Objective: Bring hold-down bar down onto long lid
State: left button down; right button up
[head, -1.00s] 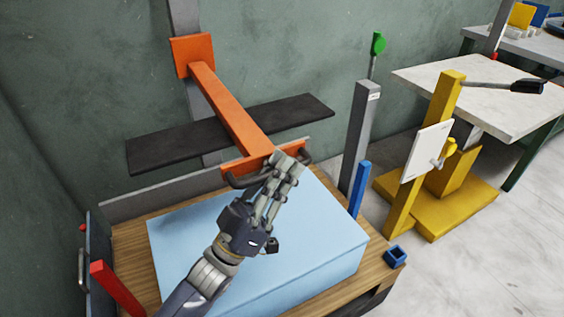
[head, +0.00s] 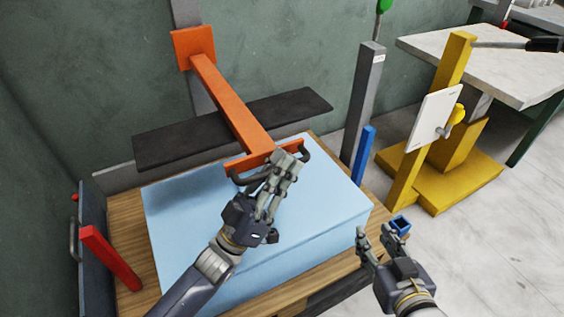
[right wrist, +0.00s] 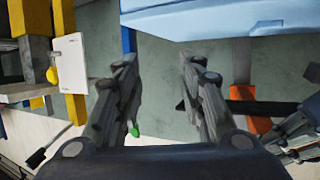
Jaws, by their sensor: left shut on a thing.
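The orange hold-down bar (head: 232,105) slopes from an orange block on a grey wall post toward me and ends in a crosspiece with a dark handle (head: 305,151). My left gripper (head: 277,170) is shut on that handle, above a pale blue block (head: 180,220). A long dark board (head: 180,142), perhaps the long lid, lies across under the bar. I cannot tell whether the bar touches it. My right gripper (head: 380,238) is open and empty at the block's right front side. Its spread fingers also show in the right wrist view (right wrist: 160,75).
The block rests on a wooden table (head: 125,235). A red post (head: 110,258) stands at left. A yellow stand (head: 440,165) is farther right.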

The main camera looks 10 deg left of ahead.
pick_arm(q)
jog(key=shift+f, duration=0.45)
pick_arm(e)
jog(key=shift+w+a+r+t, duration=0.15)
jog(key=shift+w+r+t, duration=0.15)
jog(key=shift+r, duration=0.25)
jog(key=shift+w+a+r+t, duration=0.15)
jog(key=shift+r+t, duration=0.15)
jog(key=shift+r, duration=0.2)
pick_arm(q)
jog(key=c, duration=1.9)
grip_release()
jog(key=shift+s+a+f, duration=0.2)
jog(key=shift+f, duration=0.1)
jog(key=s+a, duration=0.3)
jog(key=s+a+f, duration=0.1)
jog(key=s+a, duration=0.5)
jog(key=s, duration=0.1)
jog(key=shift+a+f, duration=0.2)
jog(key=shift+a, duration=0.1)
